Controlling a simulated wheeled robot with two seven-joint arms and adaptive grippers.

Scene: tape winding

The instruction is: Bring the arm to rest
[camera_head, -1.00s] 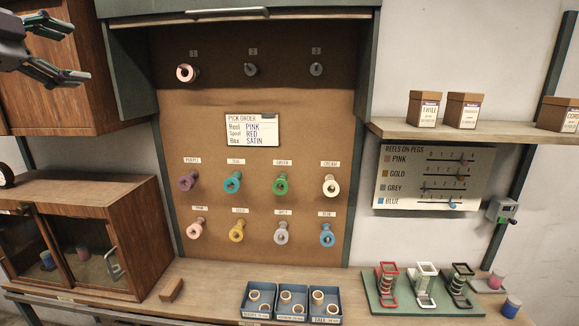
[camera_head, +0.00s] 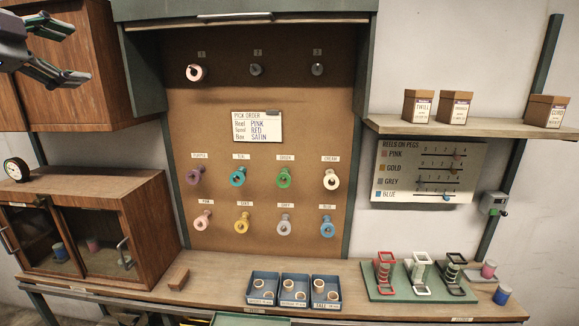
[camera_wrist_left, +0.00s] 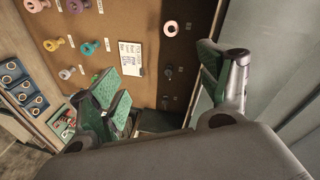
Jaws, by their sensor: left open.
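My left gripper (camera_head: 62,50) is at the upper left of the head view, in front of the wooden wall cabinet. Its fingers are apart and nothing is between them. In the left wrist view the two green-padded fingers (camera_wrist_left: 165,85) are spread wide, with the pegboard beyond them. My right gripper does not show in either view.
The pegboard (camera_head: 310,115) holds reels on pegs and an order card (camera_head: 257,126). A glass-door cabinet (camera_head: 95,225) with a clock (camera_head: 17,169) stands at left. Blue trays (camera_head: 295,290) and a green spool stand (camera_head: 385,285) sit on the bench. A shelf (camera_head: 450,128) holds boxes.

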